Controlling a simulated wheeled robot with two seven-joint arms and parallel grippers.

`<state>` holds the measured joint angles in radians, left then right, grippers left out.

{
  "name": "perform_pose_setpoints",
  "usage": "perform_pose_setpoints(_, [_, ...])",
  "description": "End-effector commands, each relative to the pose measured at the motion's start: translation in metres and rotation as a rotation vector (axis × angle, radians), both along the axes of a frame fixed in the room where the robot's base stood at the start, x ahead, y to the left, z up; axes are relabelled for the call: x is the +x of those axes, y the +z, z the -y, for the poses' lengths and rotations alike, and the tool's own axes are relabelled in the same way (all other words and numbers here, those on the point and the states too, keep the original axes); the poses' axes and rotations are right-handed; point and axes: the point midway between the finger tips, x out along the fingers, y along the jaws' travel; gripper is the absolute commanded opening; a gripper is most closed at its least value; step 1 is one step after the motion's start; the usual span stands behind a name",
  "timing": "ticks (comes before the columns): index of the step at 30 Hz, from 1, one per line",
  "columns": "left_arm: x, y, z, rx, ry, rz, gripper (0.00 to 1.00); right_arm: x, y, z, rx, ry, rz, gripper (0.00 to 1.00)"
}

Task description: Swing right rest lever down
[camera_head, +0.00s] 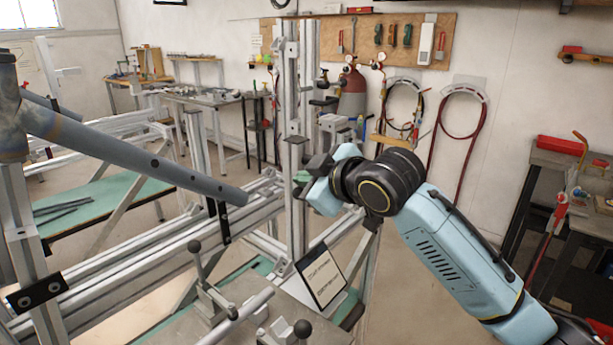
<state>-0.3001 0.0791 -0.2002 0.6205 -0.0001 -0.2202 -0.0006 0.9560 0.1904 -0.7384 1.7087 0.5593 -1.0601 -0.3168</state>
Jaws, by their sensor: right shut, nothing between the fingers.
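My right arm comes in from the right, and its gripper (305,177) is at the upright aluminium post (294,215) near the middle. The gripper is shut, with nothing seen between its fingers. Its fingertips are small and partly merge with the post's fittings, so I cannot tell if they touch anything. A small grey plate (297,140) sticks out from the post just above the gripper. I cannot tell for sure which part is the right rest lever; it may be hidden by the gripper. My left gripper is not in view.
A grey-blue frame tube (150,160) slants across the left. Below are a lever with a black knob (194,246), a second black knob (302,328) and a tilted tablet (320,274). Aluminium rails (130,265) run leftward. A dark workbench (560,165) stands at right.

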Motion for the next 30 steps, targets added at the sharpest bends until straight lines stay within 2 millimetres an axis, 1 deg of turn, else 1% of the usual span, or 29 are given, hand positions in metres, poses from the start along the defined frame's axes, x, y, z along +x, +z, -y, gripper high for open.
perform_pose_setpoints(17, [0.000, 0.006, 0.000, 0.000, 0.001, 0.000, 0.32, 0.001, -0.009, 0.002, -0.085, -0.002, 0.111, 0.00])
perform_pose_setpoints(23, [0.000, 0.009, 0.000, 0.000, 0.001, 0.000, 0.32, 0.003, -0.015, 0.003, -0.155, -0.001, 0.204, 0.00])
perform_pose_setpoints(30, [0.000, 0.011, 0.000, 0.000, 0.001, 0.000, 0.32, 0.007, -0.025, 0.006, -0.267, -0.002, 0.357, 0.00])
